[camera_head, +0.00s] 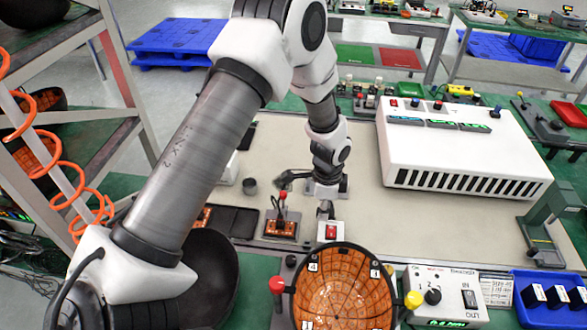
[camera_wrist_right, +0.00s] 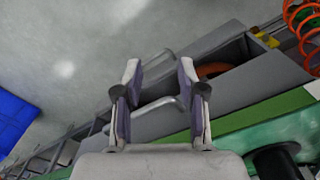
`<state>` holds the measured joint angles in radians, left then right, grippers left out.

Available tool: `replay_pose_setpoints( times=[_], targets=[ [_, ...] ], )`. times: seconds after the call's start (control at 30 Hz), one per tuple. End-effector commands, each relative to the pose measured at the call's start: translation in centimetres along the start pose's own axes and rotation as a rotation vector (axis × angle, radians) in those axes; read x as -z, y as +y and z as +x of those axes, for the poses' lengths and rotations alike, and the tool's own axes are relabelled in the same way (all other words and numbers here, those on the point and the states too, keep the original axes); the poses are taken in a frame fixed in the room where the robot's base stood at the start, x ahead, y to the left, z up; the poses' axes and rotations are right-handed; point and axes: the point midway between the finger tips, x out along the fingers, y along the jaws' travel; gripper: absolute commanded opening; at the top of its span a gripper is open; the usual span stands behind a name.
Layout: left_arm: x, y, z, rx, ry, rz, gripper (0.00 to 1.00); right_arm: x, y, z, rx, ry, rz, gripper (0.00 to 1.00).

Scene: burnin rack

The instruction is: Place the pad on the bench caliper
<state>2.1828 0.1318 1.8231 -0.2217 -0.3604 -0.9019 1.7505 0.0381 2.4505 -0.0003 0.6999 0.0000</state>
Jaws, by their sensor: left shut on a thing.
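My left gripper (camera_head: 326,207) points down over the pale bench mat near its front edge. Its fingers are shut, and the thing between them is too small to make out; I cannot tell the pad apart there. A small white block with a red top (camera_head: 331,231) is right below the fingertips; I cannot tell whether they touch. I cannot pick out the bench caliper with certainty. A small fixture with an orange board and a red-tipped lever (camera_head: 282,226) stands left of the fingers. My right gripper (camera_wrist_right: 160,98) is open and empty in the right wrist view, away from the bench.
A white instrument box (camera_head: 460,150) fills the back right of the mat. A round orange bowl-like board (camera_head: 342,290) stands at the front. A green-grey stand (camera_head: 545,225) and a blue tray (camera_head: 550,313) are at right. A grey rack (camera_head: 80,150) with an orange coiled hose is at left.

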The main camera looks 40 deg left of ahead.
Motion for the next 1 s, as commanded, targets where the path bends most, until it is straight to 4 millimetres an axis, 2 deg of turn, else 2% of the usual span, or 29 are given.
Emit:
replay_pose_setpoints(
  times=[0.03, 0.07, 0.17, 0.27, 0.5, 0.63, 0.77, 0.93, 1.0],
  targets=[
    [-0.1, 0.7, -0.1, -0.001, -0.002, 0.010, 0.12, 0.0, 0.0, -0.9, 0.000, 0.000, 0.001, 0.40],
    [-0.1, 0.8, 0.1, 0.000, -0.001, 0.014, 0.12, 0.0, 0.0, -0.9, 0.000, 0.000, 0.002, 0.40],
    [-0.3, -0.1, 0.9, 0.005, 0.003, 0.016, 0.12, 0.0, 0.0, -0.4, 0.000, 0.001, 0.003, 0.40],
    [-0.7, -2.6, 1.5, 0.007, 0.004, 0.014, 0.12, 0.0, 0.1, 0.7, 0.000, 0.000, 0.003, 0.40],
    [-2.0, -10.2, 2.6, 0.007, 0.004, 0.013, 0.12, 0.0, 0.1, 4.0, 0.000, 0.000, 0.002, 0.40],
    [-2.5, -13.4, 2.7, 0.007, 0.002, 0.016, 0.12, 0.0, 0.1, 5.4, 0.000, 0.000, 0.002, 0.40],
    [-2.6, -14.8, 2.7, 0.005, 0.001, 0.018, 0.12, 0.0, 0.1, 5.9, 0.000, 0.000, 0.002, 0.40],
    [-2.7, -14.8, 5.7, 0.003, 0.001, 0.019, 0.12, 0.0, 0.1, 8.5, 0.000, 0.000, 0.002, 0.40],
    [-2.7, -14.8, 6.1, 0.003, 0.001, 0.019, 0.12, 0.0, 0.1, 8.8, 0.000, -0.001, 0.002, 0.40]
  ],
)
